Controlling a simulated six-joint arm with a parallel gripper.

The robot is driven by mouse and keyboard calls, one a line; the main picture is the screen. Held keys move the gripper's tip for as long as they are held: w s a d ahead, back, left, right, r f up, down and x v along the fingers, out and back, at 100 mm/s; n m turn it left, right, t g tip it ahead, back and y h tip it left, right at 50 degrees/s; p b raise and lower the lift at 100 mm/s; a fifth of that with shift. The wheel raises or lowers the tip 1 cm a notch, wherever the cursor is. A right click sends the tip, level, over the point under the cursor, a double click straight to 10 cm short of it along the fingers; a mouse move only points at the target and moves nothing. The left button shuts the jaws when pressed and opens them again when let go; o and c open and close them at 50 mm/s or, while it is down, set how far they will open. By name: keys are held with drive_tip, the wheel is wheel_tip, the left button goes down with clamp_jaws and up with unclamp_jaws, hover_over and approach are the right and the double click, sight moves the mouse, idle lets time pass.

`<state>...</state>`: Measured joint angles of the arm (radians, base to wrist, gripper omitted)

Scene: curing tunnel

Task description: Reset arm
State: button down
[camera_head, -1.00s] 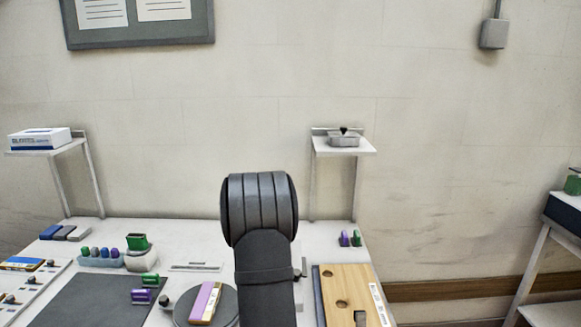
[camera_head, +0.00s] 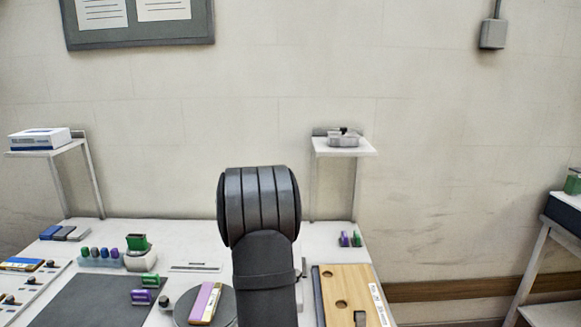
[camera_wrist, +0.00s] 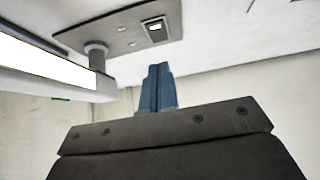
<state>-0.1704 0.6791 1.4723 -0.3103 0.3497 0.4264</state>
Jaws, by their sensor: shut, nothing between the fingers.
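In the wrist view my gripper (camera_wrist: 157,72) has its two blue fingers pressed together with nothing between them. It points up toward the ceiling and the upper wall, clear of any object. In the head view my dark arm rises in the middle of the bench, and the gripper itself cannot be made out there.
The white bench (camera_head: 190,238) holds a grey mat (camera_head: 95,302), a round dark plate with a purple-and-yellow block (camera_head: 205,302), several stamps and a wooden board (camera_head: 345,285). A small metal tin (camera_head: 344,140) stands on the right shelf. A lamp fixture (camera_wrist: 60,68) hangs overhead.

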drive_tip(key=s+f+v, duration=0.1)
drive_tip(key=s+v, duration=0.1)
drive_tip(key=v, duration=0.6)
drive_tip(key=x, duration=0.3)
drive_tip(key=w+r+x, duration=0.1)
drive_tip(key=x, duration=0.3)
drive_tip(key=w+x, duration=0.1)
drive_tip(key=x, duration=0.2)
drive_tip(key=shift+w+r, duration=0.1)
drive_tip(key=shift+r, duration=0.05)
wheel_tip(320, 180, down, 2)
drive_tip(key=shift+w, duration=0.1)
drive_tip(key=shift+w+r, duration=0.2)
drive_tip(key=shift+r, duration=0.25)
drive_tip(key=shift+w+r, duration=0.2)
drive_tip(key=shift+r, duration=0.3)
drive_tip(key=v, duration=1)
drive_tip(key=s+d+r+m+h, duration=0.1)
drive_tip(key=s+d+r+m, duration=0.5)
drive_tip(key=d, duration=0.5)
drive_tip(key=s+d+r+m+h, duration=0.1)
drive_tip(key=s+d+r+m, duration=0.2)
drive_tip(key=s+d+r, duration=0.55)
drive_tip(key=s+d+r+m, duration=0.1)
drive_tip(key=s+d+m, duration=0.2)
drive_tip(key=s, duration=1)
drive_tip(key=shift+d+r, duration=0.25)
drive_tip(key=shift+d, duration=1)
